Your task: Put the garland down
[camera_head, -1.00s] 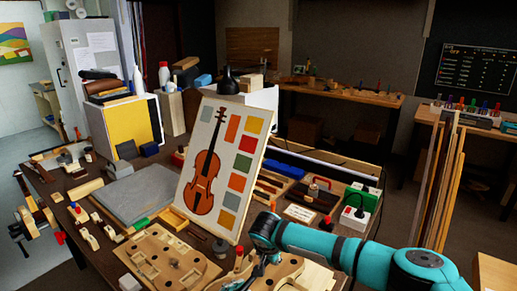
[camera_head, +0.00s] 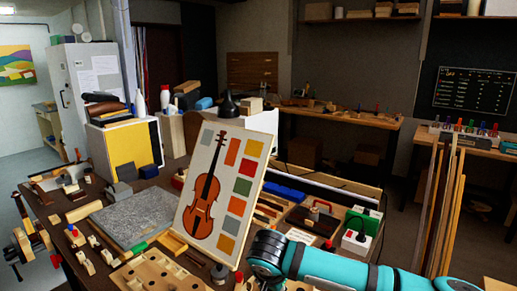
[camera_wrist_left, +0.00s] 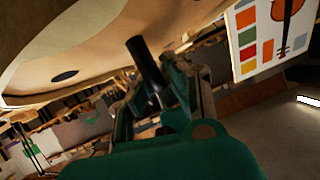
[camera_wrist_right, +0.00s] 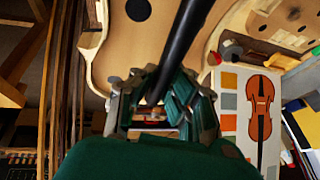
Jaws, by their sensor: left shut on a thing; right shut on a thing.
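A pale wooden, violin-shaped piece with curved edges and a dark round hole fills the top of the left wrist view (camera_wrist_left: 90,50) and the right wrist view (camera_wrist_right: 135,45); it looks like the garland on its form. My left gripper (camera_wrist_left: 152,90) is closed around a dark rod (camera_wrist_left: 145,60) that reaches up to this wood. My right gripper (camera_wrist_right: 155,100) is closed around a black rod (camera_wrist_right: 185,40) crossing in front of the wood. I cannot tell how the rods join the wood. In the head view my right arm's gripper is cut off at the bottom edge; the left one is outside.
A holed wooden form (camera_head: 155,273) lies at the bench's front. A violin picture board (camera_head: 228,160) leans behind it. A grey slab (camera_head: 135,215), small blocks and clamps crowd the left. A white box (camera_head: 357,238) stands right. Tall wood strips (camera_head: 440,205) stand further right.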

